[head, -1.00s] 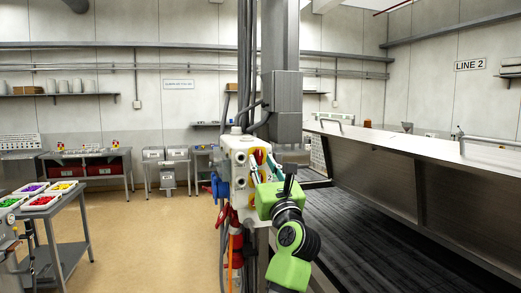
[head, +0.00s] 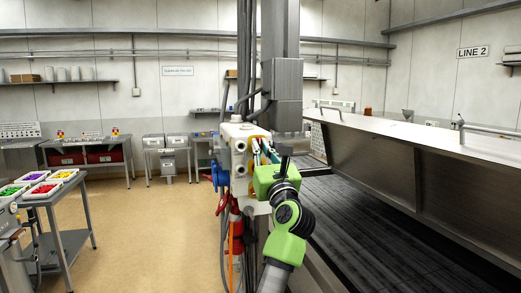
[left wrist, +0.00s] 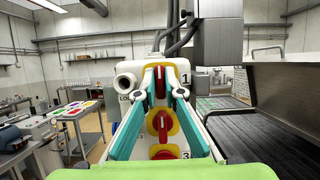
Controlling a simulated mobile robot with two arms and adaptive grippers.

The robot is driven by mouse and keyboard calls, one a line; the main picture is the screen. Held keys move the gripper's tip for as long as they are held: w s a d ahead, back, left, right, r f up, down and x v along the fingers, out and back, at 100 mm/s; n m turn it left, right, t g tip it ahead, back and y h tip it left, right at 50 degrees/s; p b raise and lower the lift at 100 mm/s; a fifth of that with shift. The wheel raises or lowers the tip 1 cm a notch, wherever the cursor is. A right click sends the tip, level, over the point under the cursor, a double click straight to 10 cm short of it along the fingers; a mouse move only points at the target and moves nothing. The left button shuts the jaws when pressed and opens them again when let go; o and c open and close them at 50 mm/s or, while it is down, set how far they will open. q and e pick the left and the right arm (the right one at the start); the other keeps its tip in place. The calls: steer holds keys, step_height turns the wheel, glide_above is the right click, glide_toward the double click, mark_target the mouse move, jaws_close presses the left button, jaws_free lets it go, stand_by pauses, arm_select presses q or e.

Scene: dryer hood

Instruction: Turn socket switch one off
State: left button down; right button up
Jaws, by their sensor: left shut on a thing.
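A white socket box (head: 238,158) is mounted on the grey column. In the left wrist view its face (left wrist: 195,85) carries three red switches on yellow plates in a vertical row. Switch one (left wrist: 160,79), at the top beside the "1", has its red handle upright between my fingertips. Switch two (left wrist: 162,122) below it is also upright. Switch three (left wrist: 163,154), lowest, is partly covered by my green gripper body. My left gripper (left wrist: 161,72) is shut on the handle of switch one. In the head view my left gripper (head: 262,147) reaches the box, hiding its front. My right gripper is out of view.
Blue and red plugs with an orange cable hang below the box (head: 236,230). A long steel hood (head: 390,170) over a dark conveyor (head: 370,230) runs along the right. A trolley with coloured trays (head: 60,205) stands at left. The tan floor between is open.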

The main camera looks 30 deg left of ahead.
arm_select(q)
steer(key=n+g+b, duration=0.2)
steer(key=n+b, duration=0.1)
steer(key=n, duration=0.2)
steer(key=n+g+b, duration=0.3)
steer(key=n+b, duration=0.1)
steer(key=n, duration=0.2)
steer(key=n+g+y+b, duration=0.1)
steer(key=n+g+b, duration=0.1)
steer(key=n, duration=0.4)
steer(key=shift+w+d+r+g+b, duration=0.15)
steer(key=shift+g+b, duration=0.25)
steer(key=shift+b, duration=0.45)
steer(key=n+g+h+p, duration=0.1)
steer(key=n+p, duration=0.1)
steer(key=n, duration=0.3)
steer(key=shift+p, duration=0.3)
steer(key=c, duration=2.1)
jaws_free()
steer(key=shift+c, duration=0.2)
